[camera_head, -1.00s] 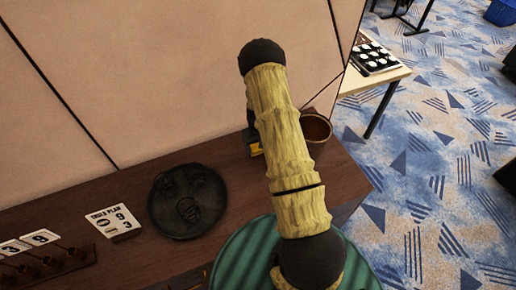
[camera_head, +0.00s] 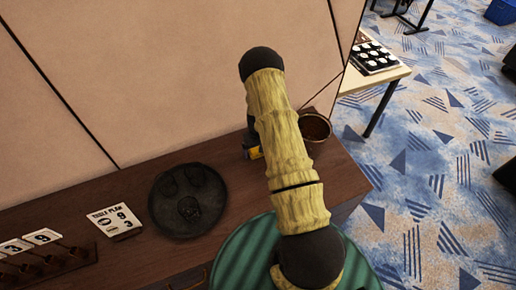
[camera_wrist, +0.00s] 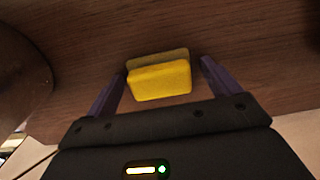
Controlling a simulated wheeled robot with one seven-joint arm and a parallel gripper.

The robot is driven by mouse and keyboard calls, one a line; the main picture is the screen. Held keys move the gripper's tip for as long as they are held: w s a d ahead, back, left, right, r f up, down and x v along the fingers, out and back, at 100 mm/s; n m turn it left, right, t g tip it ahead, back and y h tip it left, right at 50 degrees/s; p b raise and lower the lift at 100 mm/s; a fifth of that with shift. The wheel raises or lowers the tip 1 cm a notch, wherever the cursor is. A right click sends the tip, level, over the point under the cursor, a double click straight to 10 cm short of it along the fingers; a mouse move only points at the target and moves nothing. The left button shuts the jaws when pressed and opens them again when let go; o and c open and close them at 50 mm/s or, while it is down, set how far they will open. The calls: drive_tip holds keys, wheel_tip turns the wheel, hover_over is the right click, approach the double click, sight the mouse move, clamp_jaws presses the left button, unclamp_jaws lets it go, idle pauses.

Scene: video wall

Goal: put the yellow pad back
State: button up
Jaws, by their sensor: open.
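The yellow pad (camera_wrist: 160,82) lies on the dark wooden surface in the wrist view, between the fingers of my gripper (camera_wrist: 163,66). The fingers are open, one on each side of the pad, with a visible gap on both sides. In the head view a small yellow patch, seemingly the pad (camera_head: 254,153), shows beside my arm at the back of the wooden counter (camera_head: 140,190). My gripper is mostly hidden behind my arm there.
A brown round bowl (camera_head: 315,128) stands right of my arm near the counter's end. A black round plate (camera_head: 187,200) and a white table-plan card (camera_head: 115,221) lie to the left. A pale panelled wall (camera_head: 150,70) rises behind. A green round surface (camera_head: 240,262) is in front.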

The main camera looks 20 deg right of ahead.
drive_tip(key=shift+r, duration=0.1)
wheel_tip(320, 180, up, 12)
drive_tip(key=b, duration=0.4)
drive_tip(key=shift+b, duration=0.3)
idle(0.4)
drive_tip(key=s+a+r+t, duration=0.1)
drive_tip(key=s+a+r, duration=0.4)
drive_tip(key=s+r, duration=0.3)
drive_tip(key=s+a+r+t, duration=0.1)
drive_tip(key=s+a+r, duration=0.5)
drive_tip(key=s+r, duration=0.3)
drive_tip(key=s, duration=0.3)
drive_tip(key=shift+t, duration=0.3)
